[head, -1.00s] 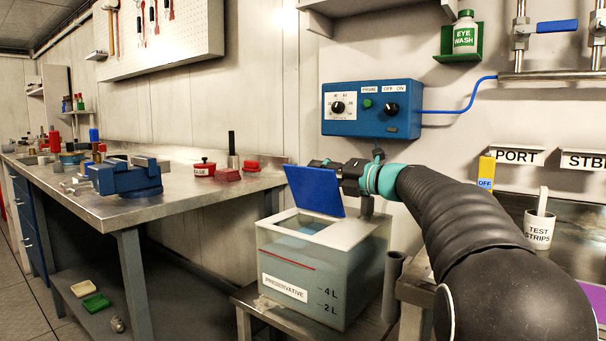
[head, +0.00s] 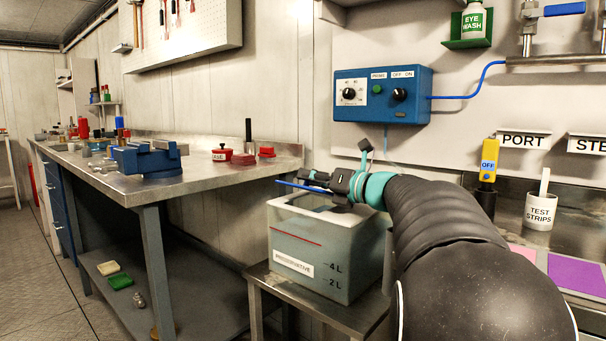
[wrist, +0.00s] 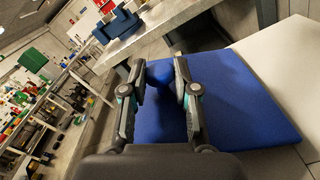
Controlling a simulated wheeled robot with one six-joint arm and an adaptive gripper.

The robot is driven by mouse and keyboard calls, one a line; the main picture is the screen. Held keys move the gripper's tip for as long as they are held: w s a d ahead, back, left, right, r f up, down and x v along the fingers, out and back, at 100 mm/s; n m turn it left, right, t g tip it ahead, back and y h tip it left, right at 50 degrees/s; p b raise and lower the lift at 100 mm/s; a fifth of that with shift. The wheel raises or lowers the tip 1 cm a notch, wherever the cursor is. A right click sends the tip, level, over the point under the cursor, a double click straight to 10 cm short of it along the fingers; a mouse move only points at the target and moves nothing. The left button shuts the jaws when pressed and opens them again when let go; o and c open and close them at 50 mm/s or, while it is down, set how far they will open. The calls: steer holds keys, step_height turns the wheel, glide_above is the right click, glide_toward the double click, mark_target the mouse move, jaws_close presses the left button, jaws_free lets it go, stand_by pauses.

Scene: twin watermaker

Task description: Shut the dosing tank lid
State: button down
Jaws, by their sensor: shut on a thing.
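The dosing tank (head: 350,268) is a translucent box marked PRESERVATIVE, with a white top, on a low metal stand. Its blue lid (head: 297,186) shows almost edge-on in the head view, close to level and a little above the tank top. My gripper (head: 318,180) is at the lid's upper side. In the wrist view my gripper (wrist: 160,70) is shut on the blue knob (wrist: 161,80) of the lid (wrist: 245,105). The white tank top (wrist: 285,60) shows beside the lid. My arm hides the tank's back right part.
A steel workbench (head: 95,172) with a blue vise (head: 146,157) stands at left. A blue control box (head: 382,95) hangs on the wall above the tank. A test strips cup (head: 540,211) stands on the counter at right.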

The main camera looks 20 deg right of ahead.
steer(key=shift+s+a+f, duration=0.1)
steer(key=shift+a+f, duration=0.15)
steer(key=shift+f, duration=0.15)
steer(key=c, duration=0.9)
jaws_free()
steer(key=v, duration=1.2)
